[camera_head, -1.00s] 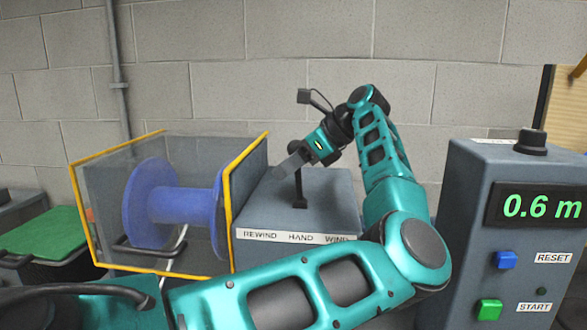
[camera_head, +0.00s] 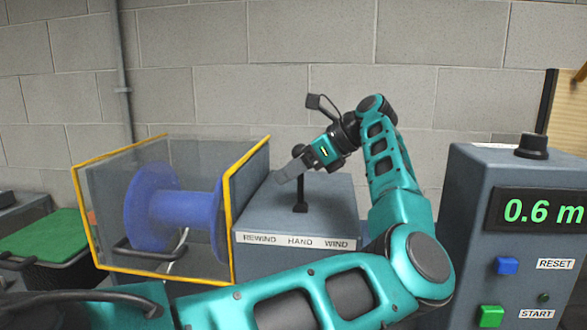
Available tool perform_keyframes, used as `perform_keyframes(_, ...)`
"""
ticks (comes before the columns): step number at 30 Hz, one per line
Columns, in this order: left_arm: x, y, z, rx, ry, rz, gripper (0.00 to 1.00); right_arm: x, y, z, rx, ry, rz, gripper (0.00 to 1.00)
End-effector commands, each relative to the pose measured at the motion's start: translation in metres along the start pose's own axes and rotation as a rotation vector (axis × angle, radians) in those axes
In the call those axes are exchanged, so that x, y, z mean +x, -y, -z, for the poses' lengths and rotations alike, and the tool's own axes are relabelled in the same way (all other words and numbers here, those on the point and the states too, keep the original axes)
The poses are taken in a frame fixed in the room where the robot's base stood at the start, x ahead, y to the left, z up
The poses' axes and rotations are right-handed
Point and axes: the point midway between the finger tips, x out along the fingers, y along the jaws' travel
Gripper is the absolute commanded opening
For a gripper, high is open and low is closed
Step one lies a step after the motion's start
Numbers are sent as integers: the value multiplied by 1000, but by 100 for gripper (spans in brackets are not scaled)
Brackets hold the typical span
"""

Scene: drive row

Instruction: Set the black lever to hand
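The black lever (camera_head: 300,195) stands about upright on top of the grey box (camera_head: 325,205), above the word HAND on its label (camera_head: 296,241). The label reads REWIND, HAND, WIND from left to right. My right gripper is not in view.
A blue spool (camera_head: 180,210) sits behind a clear guard with a yellow edge (camera_head: 232,215), just left of the lever box. On the right is a grey counter box (camera_head: 470,215) showing 0.6 m, with blue RESET (camera_head: 507,266) and green START (camera_head: 491,316) buttons. A block wall stands behind.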

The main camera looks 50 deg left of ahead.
Motion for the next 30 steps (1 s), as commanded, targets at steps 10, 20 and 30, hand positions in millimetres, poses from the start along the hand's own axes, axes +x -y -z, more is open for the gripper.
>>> perform_keyframes(10,-17,1,-1,-1,0,4,62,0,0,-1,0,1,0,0)
perform_keyframes(20,-90,1,-2,1,1,4,62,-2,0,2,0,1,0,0)
perform_keyframes(30,-126,0,-1,0,0,0,62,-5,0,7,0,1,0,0)
